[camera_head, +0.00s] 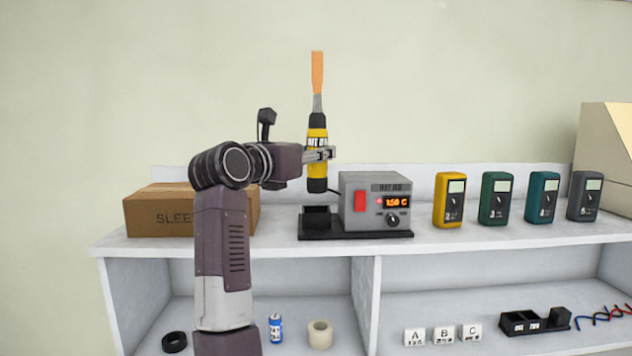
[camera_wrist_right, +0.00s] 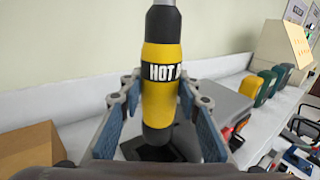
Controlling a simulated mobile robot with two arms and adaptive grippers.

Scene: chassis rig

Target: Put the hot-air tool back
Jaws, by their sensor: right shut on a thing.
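The hot-air tool (camera_head: 317,150) is yellow and black, with a grey neck and an orange tip pointing up. My right gripper (camera_head: 320,154) is shut around its yellow body and holds it upright. In the right wrist view, the tool (camera_wrist_right: 160,85) stands between the two blue-padded fingers of the gripper (camera_wrist_right: 160,118). The black holder (camera_head: 316,218) is on the shelf beside the grey hot-air station (camera_head: 375,187), whose display reads 150 C. The tool's lower end appears just above the holder, with a small gap. My left gripper is not in view.
A cardboard box (camera_head: 165,213) stands left of the holder, partly behind my arm. Several meters, including a yellow one (camera_head: 449,200), stand to the right. The lower shelf holds a tape roll (camera_head: 319,335), a blue can (camera_head: 275,327) and lettered blocks (camera_head: 444,335). Shelf between station and meters is clear.

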